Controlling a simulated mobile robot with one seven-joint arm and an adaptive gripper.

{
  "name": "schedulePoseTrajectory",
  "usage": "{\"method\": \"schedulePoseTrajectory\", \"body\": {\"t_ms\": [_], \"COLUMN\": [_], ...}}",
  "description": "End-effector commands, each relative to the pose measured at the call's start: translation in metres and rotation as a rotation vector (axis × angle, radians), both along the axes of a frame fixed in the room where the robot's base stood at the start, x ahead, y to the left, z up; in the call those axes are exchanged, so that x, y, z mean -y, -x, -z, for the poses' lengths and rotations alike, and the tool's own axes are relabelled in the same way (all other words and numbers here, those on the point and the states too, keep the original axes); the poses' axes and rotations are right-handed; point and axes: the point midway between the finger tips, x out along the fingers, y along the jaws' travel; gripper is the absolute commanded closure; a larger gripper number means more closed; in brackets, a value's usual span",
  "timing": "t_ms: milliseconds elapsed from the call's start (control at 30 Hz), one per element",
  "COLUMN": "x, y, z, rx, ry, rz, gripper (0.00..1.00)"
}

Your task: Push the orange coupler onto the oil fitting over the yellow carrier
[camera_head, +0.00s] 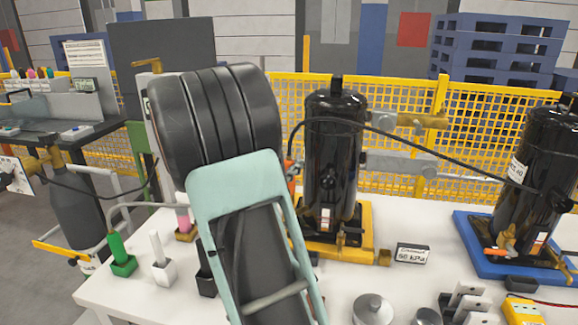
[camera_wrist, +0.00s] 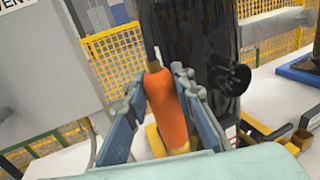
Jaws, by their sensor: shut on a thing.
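In the wrist view, my gripper (camera_wrist: 160,100) is shut on the orange coupler (camera_wrist: 167,112), with one finger on each side of it. A dark hose runs up from the coupler's top. In the head view my own arm hides the gripper and most of the coupler. The yellow carrier (camera_head: 345,240) bears a black compressor (camera_head: 332,165) just right of my arm. The carrier's edge also shows in the wrist view (camera_wrist: 155,140), close by the coupler. I cannot make out the oil fitting or whether the coupler touches it.
A second black compressor (camera_head: 540,170) stands on a blue carrier (camera_head: 470,240) at the right. A 50 kPa sign (camera_head: 412,254) and metal parts (camera_head: 372,308) lie on the white table (camera_head: 345,278). Green (camera_head: 118,248) and white (camera_head: 159,255) holders stand left of my arm. A black hose crosses between the compressors.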

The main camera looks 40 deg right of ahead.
Motion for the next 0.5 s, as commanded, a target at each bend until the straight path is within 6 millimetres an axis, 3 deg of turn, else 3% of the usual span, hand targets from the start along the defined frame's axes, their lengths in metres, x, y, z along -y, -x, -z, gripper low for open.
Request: {"method": "schedulePoseTrajectory", "body": {"t_ms": [367, 400, 500], "x": [0.0001, 0.0001, 0.0001], "y": [0.0000, 0.0000, 0.0000], "z": [0.0099, 0.0098, 0.0090], "rx": [0.002, 0.002, 0.001], "ry": [0.001, 0.001, 0.001], "rz": [0.000, 0.000, 0.000], "gripper": [1.00, 0.76, 0.65]}}
